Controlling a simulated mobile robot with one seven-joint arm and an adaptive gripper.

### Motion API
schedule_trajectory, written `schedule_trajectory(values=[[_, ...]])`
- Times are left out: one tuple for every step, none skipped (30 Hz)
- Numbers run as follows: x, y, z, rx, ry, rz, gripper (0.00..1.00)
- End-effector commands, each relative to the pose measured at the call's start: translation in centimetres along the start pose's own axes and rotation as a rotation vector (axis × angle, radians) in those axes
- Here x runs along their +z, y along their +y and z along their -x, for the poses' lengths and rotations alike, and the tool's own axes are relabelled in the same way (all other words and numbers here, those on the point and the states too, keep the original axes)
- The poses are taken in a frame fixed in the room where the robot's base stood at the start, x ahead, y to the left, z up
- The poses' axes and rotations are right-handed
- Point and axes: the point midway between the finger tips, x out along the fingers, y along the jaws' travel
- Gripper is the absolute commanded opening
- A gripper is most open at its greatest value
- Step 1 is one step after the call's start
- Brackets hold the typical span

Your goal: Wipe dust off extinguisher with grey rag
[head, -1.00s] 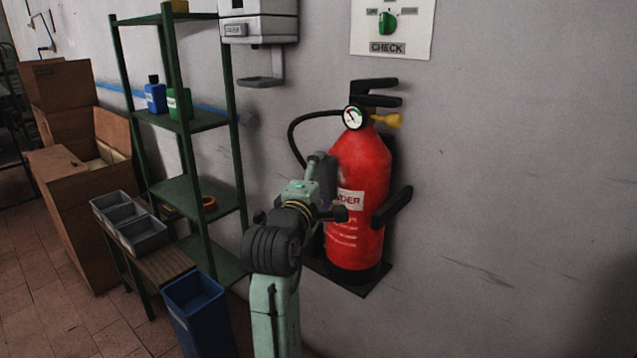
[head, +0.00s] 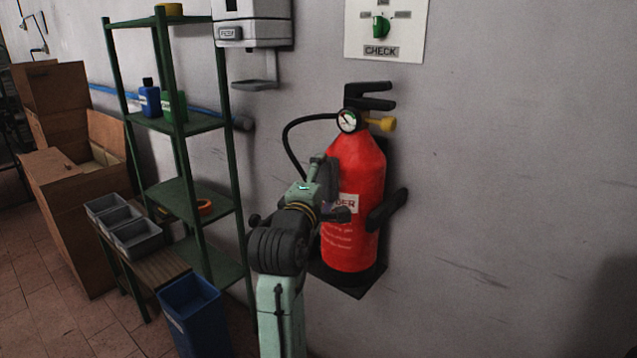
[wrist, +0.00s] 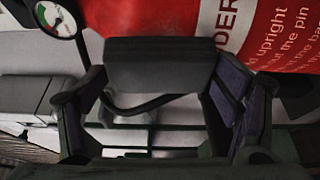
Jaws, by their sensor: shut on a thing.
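The red extinguisher (head: 365,175) stands upright against the wall on a dark bracket, with a gauge, black handle and hose on top. In the wrist view its red body and white label (wrist: 235,22) fill the top of the picture. My gripper (head: 328,180) is at the extinguisher's left side, partly hidden behind my own wrist. In the wrist view my gripper (wrist: 155,75) is shut on a dark grey block-like piece, which I take as the grey rag (wrist: 160,65). The rag lies right against or just short of the red body; contact is unclear. I cannot make out dust.
A green shelf (head: 205,122) with bottles stands to the left. A blue bin (head: 195,315), grey trays (head: 135,240) on a low bench and cardboard boxes (head: 60,205) are on the floor side. A dispenser (head: 252,30) and check panel (head: 385,28) hang above. The right wall is clear.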

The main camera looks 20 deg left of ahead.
Motion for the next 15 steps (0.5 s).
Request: schedule_trajectory(values=[[0.5, 0.1, 0.2, -0.001, -0.003, 0.001, 0.6], [0.8, 0.1, 0.3, -0.001, -0.003, 0.001, 0.6], [1.1, 0.1, 0.5, -0.001, -0.003, 0.001, 0.6], [1.3, 0.1, 0.6, -0.001, -0.002, 0.001, 0.6], [1.6, 0.1, 0.7, -0.001, -0.002, 0.001, 0.6], [1.9, 0.0, 0.9, -0.001, -0.003, 0.001, 0.6], [2.2, 0.0, 1.0, -0.001, -0.003, 0.001, 0.6], [2.4, 0.0, 1.1, -0.001, -0.003, 0.001, 0.6], [2.6, 0.0, 1.2, -0.001, -0.002, 0.0, 0.6], [2.8, 0.0, 1.3, 0.0, -0.002, 0.0, 0.6], [3.0, 0.0, 1.4, 0.0, -0.001, 0.0, 0.6], [3.1, -0.1, 1.4, 0.0, -0.001, 0.0, 0.6], [3.1, -0.1, 1.5, 0.0, -0.001, 0.0, 0.6], [3.2, -0.1, 1.5, 0.0, -0.001, 0.0, 0.6], [3.2, -0.1, 1.5, 0.0, -0.001, 0.0, 0.6]])
